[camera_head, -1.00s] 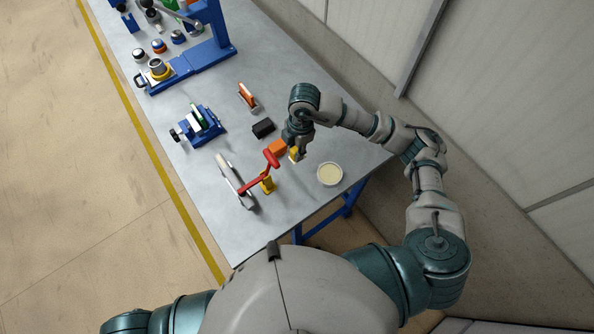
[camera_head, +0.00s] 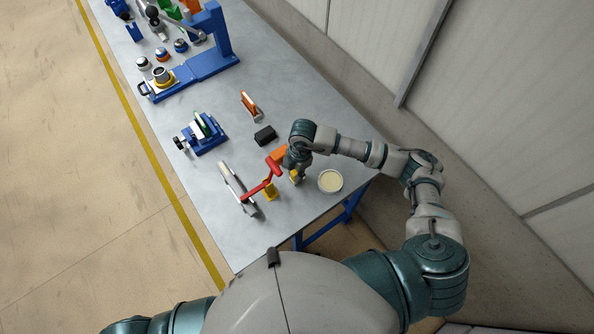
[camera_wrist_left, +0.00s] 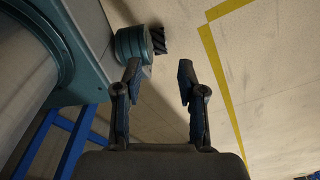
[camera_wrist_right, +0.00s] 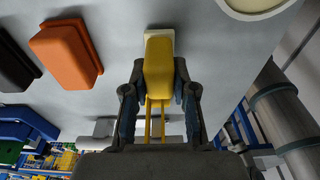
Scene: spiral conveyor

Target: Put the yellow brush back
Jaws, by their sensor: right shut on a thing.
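The yellow brush (camera_wrist_right: 158,62) has a yellow body and a pale end. It sits between the fingers of my right gripper (camera_wrist_right: 160,80), which is shut on it. In the head view the right gripper (camera_head: 297,173) points down over the table, with part of the brush (camera_head: 295,177) showing below it. The brush is left of the round dish and nearer to me than the orange block. I cannot tell whether its pale end touches the table. My left gripper (camera_wrist_left: 158,78) is open and empty over the floor, and is out of the head view.
The grey table (camera_head: 300,218) holds an orange block (camera_head: 278,153), a black block (camera_head: 264,135), a round dish (camera_head: 330,181), a red-handled tool (camera_head: 262,186) with a yellow part (camera_head: 269,191), and a blue vise (camera_head: 207,141). Clear tabletop lies nearer to me.

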